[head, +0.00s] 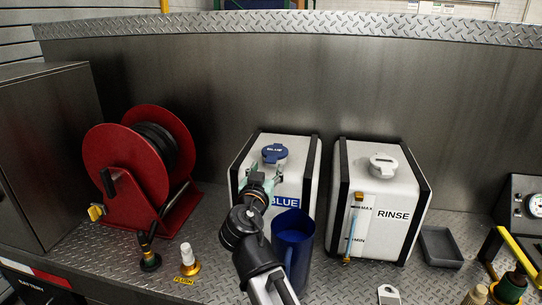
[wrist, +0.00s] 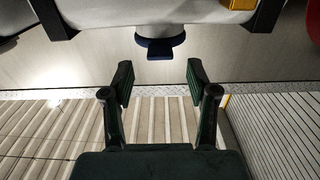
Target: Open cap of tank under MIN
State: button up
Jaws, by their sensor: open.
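The BLUE tank (head: 300,150) is a white box with black edge straps and a closed blue cap (head: 274,153) on top. The RINSE tank (head: 396,240) stands to its right with a closed white cap (head: 384,164). A sight gauge (head: 353,230) on its front is marked MAX and MIN; I cannot read its level surely. My arm hides the BLUE tank's gauge area. My gripper (head: 262,180) is open and empty in front of the BLUE tank's upper part. In the wrist view the blue cap (wrist: 160,46) lies beyond the open fingers (wrist: 160,80), not touching them.
A blue jug (head: 292,240) stands close in front of the BLUE tank, beside my arm. A red hose reel (head: 115,165) is at left, a grey tray (head: 440,248) at right. Small nozzles (head: 148,250) stand near the front edge. A metal wall rises behind.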

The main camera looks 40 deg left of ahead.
aim_at(270, 162)
jog(key=p+x, duration=0.1)
jog(key=x, duration=0.4)
jog(key=shift+w+a, duration=0.2)
jog(key=shift+w, duration=0.15)
jog(key=shift+s+r, duration=0.1)
grip_shut()
